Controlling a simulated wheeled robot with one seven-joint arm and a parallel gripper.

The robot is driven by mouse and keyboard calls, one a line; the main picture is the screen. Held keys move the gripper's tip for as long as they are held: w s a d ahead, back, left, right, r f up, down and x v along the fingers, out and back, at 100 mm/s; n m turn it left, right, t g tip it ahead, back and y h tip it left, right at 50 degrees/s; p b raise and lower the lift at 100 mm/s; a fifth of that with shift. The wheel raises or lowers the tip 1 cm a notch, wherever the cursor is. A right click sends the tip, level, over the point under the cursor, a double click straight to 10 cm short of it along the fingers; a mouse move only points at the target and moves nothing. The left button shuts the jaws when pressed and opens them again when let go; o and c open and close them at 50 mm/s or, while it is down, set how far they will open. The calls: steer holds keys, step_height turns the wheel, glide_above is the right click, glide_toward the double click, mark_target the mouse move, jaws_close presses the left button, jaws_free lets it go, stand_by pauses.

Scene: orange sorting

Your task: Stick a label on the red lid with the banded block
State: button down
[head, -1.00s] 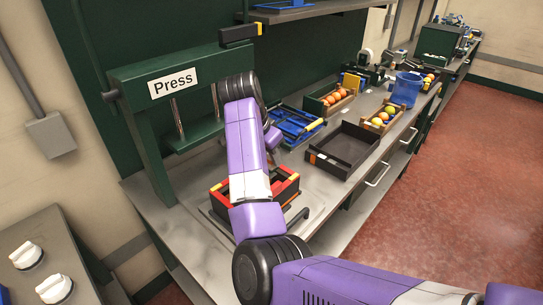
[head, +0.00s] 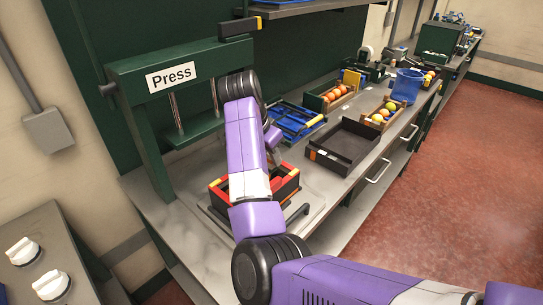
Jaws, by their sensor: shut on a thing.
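My gripper (head: 276,157) is partly in view behind my purple forearm, just beyond the red and black open-topped box on the bench. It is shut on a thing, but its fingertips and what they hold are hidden. The red and black box (head: 285,190) sits on a pale plate in front of the press, partly covered by my arm. I cannot make out a red lid, a banded block or a label from here.
The green press (head: 125,72) stands at left. A blue tray (head: 290,122) with a yellow-handled tool lies behind my gripper. An empty black tray (head: 345,147) is to the right. Crates of oranges (head: 331,96) and mixed fruit (head: 384,115), and a blue bin (head: 407,87), stand farther back.

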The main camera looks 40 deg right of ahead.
steer(key=shift+f, duration=0.65)
stand_by(1.8)
steer(key=shift+r, duration=0.1)
steer(key=shift+r+p, duration=3)
steer(key=shift+r, duration=0.55)
